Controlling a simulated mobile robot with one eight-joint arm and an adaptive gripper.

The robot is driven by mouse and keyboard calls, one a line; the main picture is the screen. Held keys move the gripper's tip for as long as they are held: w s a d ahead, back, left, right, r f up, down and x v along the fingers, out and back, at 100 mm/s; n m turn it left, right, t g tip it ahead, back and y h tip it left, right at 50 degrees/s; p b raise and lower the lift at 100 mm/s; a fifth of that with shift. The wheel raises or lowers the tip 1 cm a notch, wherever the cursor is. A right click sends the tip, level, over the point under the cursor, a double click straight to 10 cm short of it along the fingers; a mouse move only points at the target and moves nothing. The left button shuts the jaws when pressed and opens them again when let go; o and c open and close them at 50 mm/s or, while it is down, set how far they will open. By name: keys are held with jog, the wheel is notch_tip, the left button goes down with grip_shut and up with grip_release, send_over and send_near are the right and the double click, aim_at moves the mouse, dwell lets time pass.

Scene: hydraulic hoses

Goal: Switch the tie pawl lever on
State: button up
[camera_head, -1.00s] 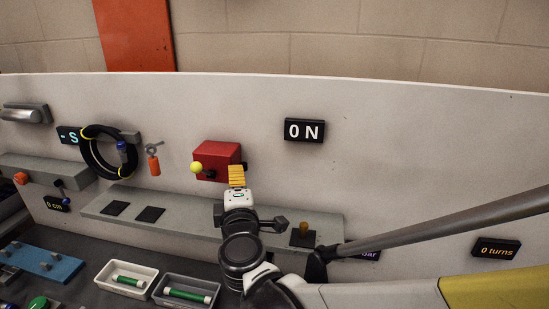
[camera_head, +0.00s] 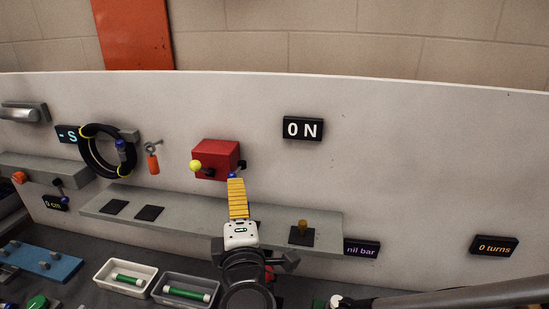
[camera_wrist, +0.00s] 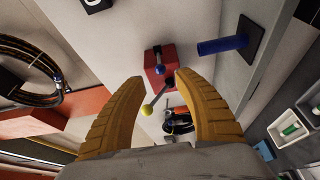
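A red box (camera_head: 216,159) is fixed to the pale panel. A lever with a yellow ball (camera_head: 195,166) sticks out at its left, and a blue ball knob (camera_head: 232,176) shows below its right part. No label tells which is the tie pawl lever. My gripper (camera_head: 236,181) is just below the box, its yellow fingers near the blue ball. In the wrist view my gripper (camera_wrist: 161,77) is open and empty. Contact cannot be told.
A grey shelf (camera_head: 180,216) runs below the box. Displays read "0 N" (camera_head: 302,129), "nil bar" (camera_head: 362,248) and "0 turns" (camera_head: 495,246). Two trays (camera_head: 112,284) stand below. The panel's right is mostly bare.

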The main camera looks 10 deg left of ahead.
jog(key=shift+v, duration=1.55)
jog(key=shift+w, duration=0.1)
